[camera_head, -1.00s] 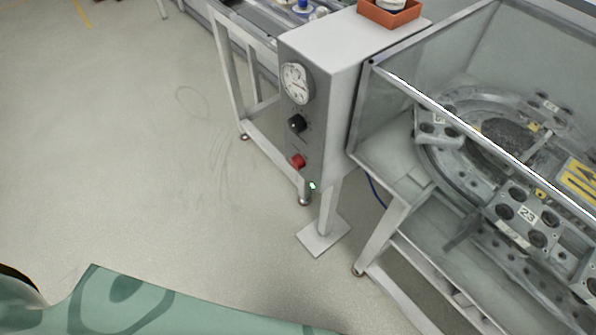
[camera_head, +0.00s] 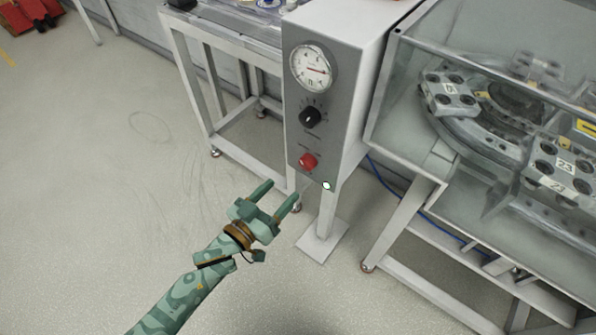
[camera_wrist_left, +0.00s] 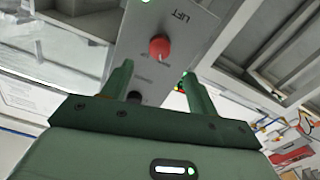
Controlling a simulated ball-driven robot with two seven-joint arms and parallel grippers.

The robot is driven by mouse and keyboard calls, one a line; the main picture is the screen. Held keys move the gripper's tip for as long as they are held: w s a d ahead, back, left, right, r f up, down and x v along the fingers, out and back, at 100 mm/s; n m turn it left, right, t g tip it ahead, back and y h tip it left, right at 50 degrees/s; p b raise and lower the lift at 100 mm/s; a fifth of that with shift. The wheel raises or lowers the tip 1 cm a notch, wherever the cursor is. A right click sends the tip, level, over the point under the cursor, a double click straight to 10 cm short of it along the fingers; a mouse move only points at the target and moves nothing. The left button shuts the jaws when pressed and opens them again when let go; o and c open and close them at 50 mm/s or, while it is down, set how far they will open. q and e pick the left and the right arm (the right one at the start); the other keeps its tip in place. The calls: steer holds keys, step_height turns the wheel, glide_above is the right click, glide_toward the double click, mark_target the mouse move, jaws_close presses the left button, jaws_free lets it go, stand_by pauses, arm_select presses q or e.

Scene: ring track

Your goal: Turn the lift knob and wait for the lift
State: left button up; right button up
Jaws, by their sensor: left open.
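A grey control panel (camera_head: 319,85) on a white post box carries a round gauge (camera_head: 312,67), a black pointer knob (camera_head: 311,117), a red knob (camera_head: 308,161) and a lit green lamp (camera_head: 327,185). In the left wrist view the word LIFT stands near the red knob (camera_wrist_left: 159,47), and a dark knob (camera_wrist_left: 135,97) shows partly between the fingers. My left gripper (camera_head: 283,190) is open and empty, below and left of the panel, apart from both knobs. Its two fingers also show in the left wrist view (camera_wrist_left: 157,70), pointing toward the panel. My right gripper is not in view.
A glass-sided machine (camera_head: 420,110) with a ring track and numbered carriers (camera_head: 563,164) stands right of the panel. A white-framed table (camera_head: 185,60) stands behind left. The panel's post has a foot plate (camera_head: 322,246).

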mark_target(304, 167)
arm_select(q)
steer(key=b+x, duration=0.1)
steer(key=x, duration=0.2)
steer(key=b+x, duration=0.1)
steer(key=x, duration=0.3)
steer(key=shift+d+f, duration=0.1)
steer(key=shift+f, duration=0.1)
steer(key=shift+w+d, duration=0.3)
steer(key=shift+w, duration=0.2)
steer(key=shift+r, duration=0.15)
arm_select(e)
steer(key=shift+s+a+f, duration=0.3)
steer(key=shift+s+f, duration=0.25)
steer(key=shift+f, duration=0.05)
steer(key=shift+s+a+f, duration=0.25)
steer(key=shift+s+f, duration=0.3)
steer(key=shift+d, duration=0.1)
arm_select(q)
steer(key=c, duration=1)
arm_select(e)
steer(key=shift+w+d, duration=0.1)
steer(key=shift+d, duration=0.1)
